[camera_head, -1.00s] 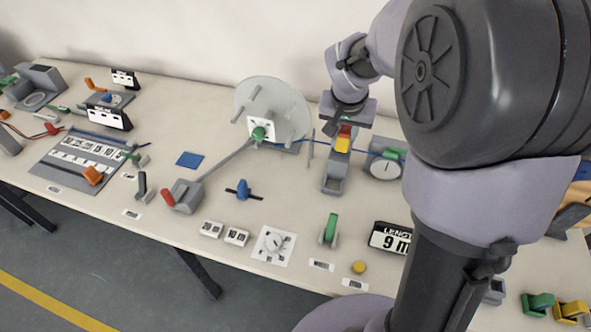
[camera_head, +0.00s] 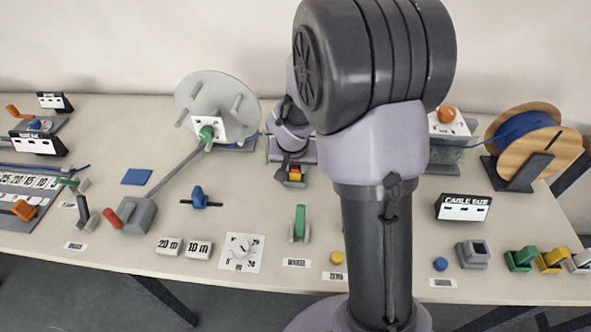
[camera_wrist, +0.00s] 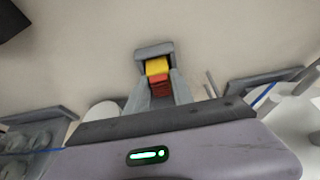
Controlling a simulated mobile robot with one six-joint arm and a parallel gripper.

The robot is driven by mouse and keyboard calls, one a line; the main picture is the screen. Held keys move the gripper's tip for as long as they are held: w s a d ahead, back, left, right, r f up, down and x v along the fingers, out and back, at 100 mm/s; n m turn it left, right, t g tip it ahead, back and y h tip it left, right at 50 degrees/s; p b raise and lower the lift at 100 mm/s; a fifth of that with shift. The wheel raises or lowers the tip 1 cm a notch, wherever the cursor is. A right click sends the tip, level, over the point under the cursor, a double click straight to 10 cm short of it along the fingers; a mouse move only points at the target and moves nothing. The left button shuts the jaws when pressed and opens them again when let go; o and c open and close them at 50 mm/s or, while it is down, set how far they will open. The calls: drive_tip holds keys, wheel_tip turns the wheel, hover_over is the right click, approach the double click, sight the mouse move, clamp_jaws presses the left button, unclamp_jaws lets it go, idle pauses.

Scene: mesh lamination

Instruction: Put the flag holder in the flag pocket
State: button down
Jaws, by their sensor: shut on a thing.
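A small yellow and red piece (camera_head: 296,173) is at my gripper (camera_head: 294,162), near the back middle of the table. It also shows in the wrist view (camera_wrist: 157,72), yellow on the far side and red on the near side. My gripper is shut on it, though the fingertips are hard to make out. A grey U-shaped part (camera_wrist: 153,50) surrounds the piece. I cannot tell whether the piece is seated in it or only held over it. No part is plainly marked as the flag holder or flag pocket.
A grey disc with pegs (camera_head: 217,107) stands left of my gripper. A wooden reel with blue cable (camera_head: 524,147) stands at the right. A green-wheeled part (camera_head: 300,222) is in front. A grey block with a square opening (camera_head: 473,254) sits front right. My arm hides the middle right.

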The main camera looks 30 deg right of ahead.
drive_tip(key=shift+f, duration=0.15)
drive_tip(key=c, duration=1.1)
unclamp_jaws()
